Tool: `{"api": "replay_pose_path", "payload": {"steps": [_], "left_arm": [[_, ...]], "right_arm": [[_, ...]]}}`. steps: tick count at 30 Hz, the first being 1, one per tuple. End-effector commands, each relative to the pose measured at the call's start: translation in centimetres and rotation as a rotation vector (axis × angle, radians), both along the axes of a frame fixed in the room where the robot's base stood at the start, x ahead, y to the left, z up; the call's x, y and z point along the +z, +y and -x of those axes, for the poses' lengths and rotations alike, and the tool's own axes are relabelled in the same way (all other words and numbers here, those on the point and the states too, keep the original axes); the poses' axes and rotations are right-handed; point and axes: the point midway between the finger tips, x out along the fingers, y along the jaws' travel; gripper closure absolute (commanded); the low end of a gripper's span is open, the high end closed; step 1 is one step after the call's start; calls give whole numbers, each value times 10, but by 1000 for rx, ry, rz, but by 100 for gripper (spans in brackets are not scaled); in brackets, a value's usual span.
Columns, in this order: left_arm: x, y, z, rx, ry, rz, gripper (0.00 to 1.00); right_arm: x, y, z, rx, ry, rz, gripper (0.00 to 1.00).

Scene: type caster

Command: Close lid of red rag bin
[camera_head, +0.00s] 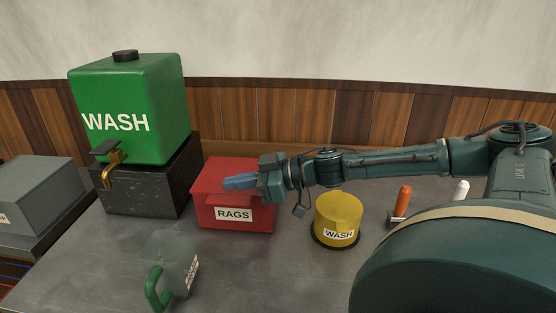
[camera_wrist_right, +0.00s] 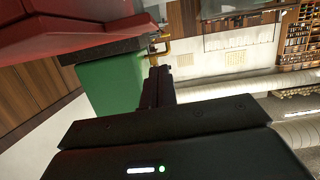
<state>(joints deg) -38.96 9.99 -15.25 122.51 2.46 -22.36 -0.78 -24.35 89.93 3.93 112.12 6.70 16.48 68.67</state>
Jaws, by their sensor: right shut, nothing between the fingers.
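The red rag bin (camera_head: 236,221), labelled RAGS, stands on the grey table left of centre. Its red lid (camera_head: 226,167) covers the top and looks down or nearly so; my gripper hides part of it, so I cannot tell whether it sits fully shut. My right gripper (camera_head: 227,183) is shut and empty, pointing left across the bin at lid height. I cannot tell whether it touches the lid. In the right wrist view the closed fingers (camera_wrist_right: 159,78) show below a red part of the bin (camera_wrist_right: 65,25). My left gripper is not in view.
A green WASH tank (camera_head: 150,95) with a brass tap stands on a dark block left of the bin. A yellow WASH can (camera_head: 338,212) stands right, with an orange-handled tool (camera_head: 403,200) beyond.

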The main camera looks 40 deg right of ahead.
Motion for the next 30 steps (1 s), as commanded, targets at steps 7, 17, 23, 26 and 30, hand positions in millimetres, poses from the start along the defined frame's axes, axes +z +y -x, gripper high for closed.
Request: {"api": "replay_pose_path", "payload": {"steps": [7,17,23,26,30], "left_arm": [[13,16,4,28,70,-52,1],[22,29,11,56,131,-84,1],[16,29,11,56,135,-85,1],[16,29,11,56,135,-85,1],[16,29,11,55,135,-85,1]], "right_arm": [[14,-13,12,-4,0,-3,100],[16,-31,37,-3,6,-2,100],[13,-39,48,-1,3,-5,100],[15,-44,53,-1,3,-2,100],[18,-52,61,-3,1,-4,100]]}}
